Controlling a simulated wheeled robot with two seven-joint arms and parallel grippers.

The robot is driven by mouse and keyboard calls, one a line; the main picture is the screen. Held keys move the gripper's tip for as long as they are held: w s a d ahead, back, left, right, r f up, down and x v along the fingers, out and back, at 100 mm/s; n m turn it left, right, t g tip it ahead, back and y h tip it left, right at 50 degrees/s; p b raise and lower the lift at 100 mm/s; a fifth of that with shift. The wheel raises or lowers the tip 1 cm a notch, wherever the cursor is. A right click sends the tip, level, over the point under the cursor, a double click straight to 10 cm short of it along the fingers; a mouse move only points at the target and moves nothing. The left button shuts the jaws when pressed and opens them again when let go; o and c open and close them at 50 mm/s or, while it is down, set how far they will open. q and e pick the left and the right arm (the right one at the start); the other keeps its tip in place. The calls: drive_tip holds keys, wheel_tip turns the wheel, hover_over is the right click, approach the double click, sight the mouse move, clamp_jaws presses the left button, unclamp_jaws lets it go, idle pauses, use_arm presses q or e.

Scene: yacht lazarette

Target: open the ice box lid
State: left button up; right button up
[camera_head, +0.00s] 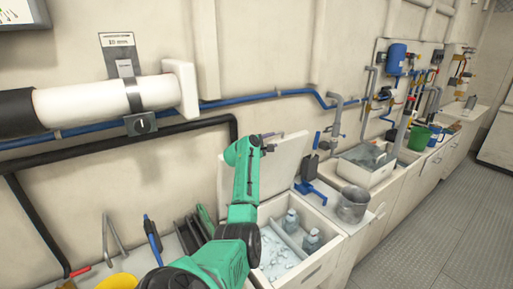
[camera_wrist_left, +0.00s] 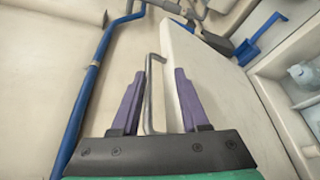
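The ice box (camera_head: 327,258) is at the bottom middle of the head view, its top uncovered, with ice and clear bottles inside. Its pale lid (camera_head: 284,170) stands raised at the back, near upright by the wall. The lid also shows in the left wrist view (camera_wrist_left: 195,85), edge-on. A grey bar handle (camera_wrist_left: 150,92) rises between the purple fingers of my left gripper (camera_wrist_left: 157,92). The fingers are spread, with a visible gap at the right finger. In the head view my left gripper (camera_head: 270,142) is at the lid's top edge. My right gripper is out of view.
A blue scoop (camera_head: 310,190) and a metal pot (camera_head: 352,204) are right of the ice box. A sink (camera_head: 368,170) lies beyond. A blue pipe (camera_head: 290,92) runs along the wall. The grey floor (camera_head: 440,225) at right is clear.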

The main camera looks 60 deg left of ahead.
use_arm(q)
drive_tip(key=b+v, duration=0.3)
drive_tip(key=v, duration=0.9)
drive_tip(key=shift+s, duration=0.25)
